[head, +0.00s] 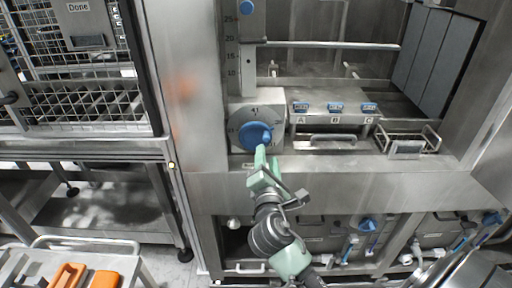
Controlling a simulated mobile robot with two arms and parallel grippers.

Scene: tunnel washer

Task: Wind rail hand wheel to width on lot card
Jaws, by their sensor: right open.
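The blue hand wheel (254,136) sits on a square metal dial plate (275,107) with numbers around it, at the middle of the washer front. A blue knob stands out on the wheel's right side. My right gripper (264,157) is open just below the wheel, its green fingers pointing up at the knob; I cannot tell whether they touch it. Above the dial, an upright scale (232,50) carries marks from 10 up to 25. The rail (330,45) runs level to the right of the scale. I cannot make out a lot card. My left gripper is out of view.
Blue handles marked A, B and C (335,107) stand on a metal shelf right of the dial. A wire basket (408,142) is beyond. A cage trolley marked Done (80,95) stands left. A cart (70,250) with orange items is at lower left.

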